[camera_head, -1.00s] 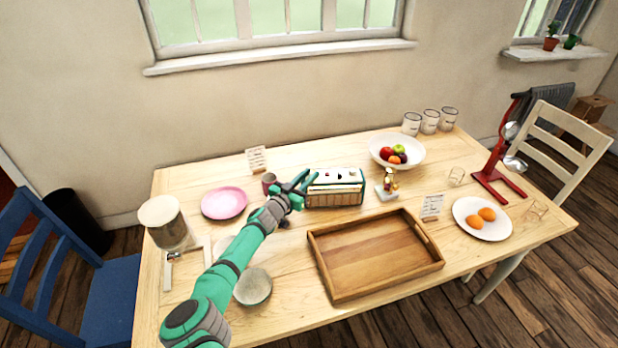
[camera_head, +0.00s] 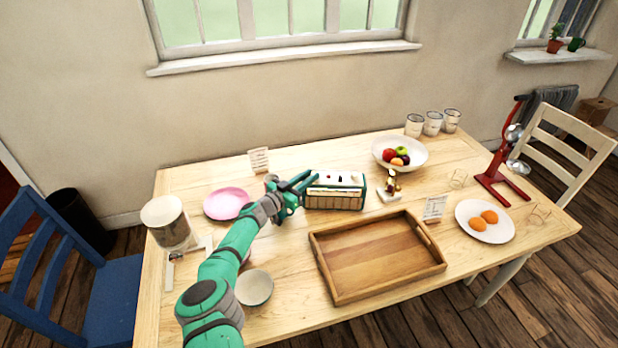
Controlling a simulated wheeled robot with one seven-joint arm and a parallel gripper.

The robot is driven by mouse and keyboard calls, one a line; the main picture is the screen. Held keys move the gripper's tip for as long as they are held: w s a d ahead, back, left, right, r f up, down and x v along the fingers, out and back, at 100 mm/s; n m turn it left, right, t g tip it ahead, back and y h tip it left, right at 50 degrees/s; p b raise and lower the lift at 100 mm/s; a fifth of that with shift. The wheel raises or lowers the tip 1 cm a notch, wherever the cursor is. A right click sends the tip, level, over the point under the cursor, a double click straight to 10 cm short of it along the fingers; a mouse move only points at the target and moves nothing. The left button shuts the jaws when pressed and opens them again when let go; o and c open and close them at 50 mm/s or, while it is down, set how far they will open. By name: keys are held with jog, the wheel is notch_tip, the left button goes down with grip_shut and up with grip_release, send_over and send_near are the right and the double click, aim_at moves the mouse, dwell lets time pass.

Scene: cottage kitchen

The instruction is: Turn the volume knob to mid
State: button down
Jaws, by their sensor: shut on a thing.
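The radio (camera_head: 335,198) stands on the table behind the wooden tray. It has a wooden slatted front, green edges and a pale top panel with small dark and red controls. My gripper (camera_head: 311,177) reaches in from the left, its fingertips at the left end of the radio's top. It is shut on the volume knob, which the fingers hide. The knob's pointer and any mid mark are too small or covered to read.
The wooden tray (camera_head: 345,296) lies right in front of the radio. A pink plate (camera_head: 228,203) lies to the left, a bowl (camera_head: 254,289) beside my forearm. A fruit bowl (camera_head: 414,162) is behind.

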jog(key=shift+a+f, duration=0.15)
dwell(0.4)
jog(key=c, duration=1.6)
grip_release()
jog(key=shift+o, duration=0.2)
jog(key=v, duration=0.7)
jog(key=shift+s, duration=0.2)
